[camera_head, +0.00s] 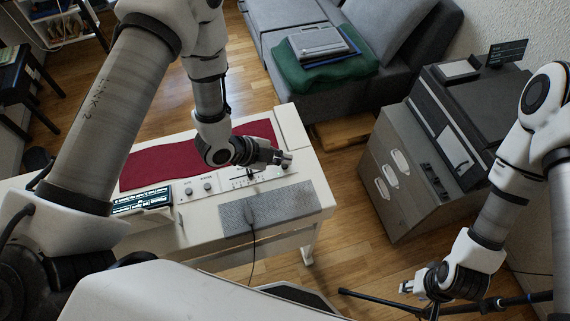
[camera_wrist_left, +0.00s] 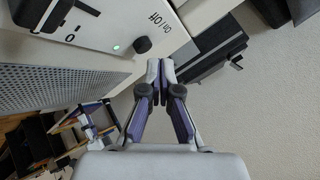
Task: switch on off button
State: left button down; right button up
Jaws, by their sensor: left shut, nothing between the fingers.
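The white digital piano (camera_head: 313,177) stands in front of me. In the left wrist view its panel carries a round black button (camera_wrist_left: 142,44) beside the printed words "On/Off" (camera_wrist_left: 163,22). A small green light (camera_wrist_left: 116,47) glows next to the button. My left gripper (camera_head: 285,159) is over the right end of the piano; in the left wrist view (camera_wrist_left: 160,64) its fingers are shut and empty, with the tips just right of and below the button. I cannot tell if they touch the panel. My right gripper (camera_head: 407,287) is low at the right, away from the piano; its finger state is unclear.
A red cloth (camera_head: 160,163) and a grey speaker grille (camera_head: 285,204) lie on the piano top. A small lit display (camera_head: 142,200) is at its left. A black cable (camera_head: 251,250) hangs at the front. A grey cabinet (camera_head: 400,185) stands right, with wooden floor between.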

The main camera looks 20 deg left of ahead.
aim_at(283, 166)
pick_arm(q)
jog(key=shift+f, duration=0.4)
jog(key=shift+f+b, duration=0.3)
jog(key=shift+b, duration=0.2)
jog(key=shift+r, duration=0.15)
jog(key=shift+r+p, duration=0.8)
jog(key=shift+r, duration=0.1)
notch_tip(283, 166, up, 5)
jog(key=p, duration=0.4)
jog(key=shift+r, duration=0.1)
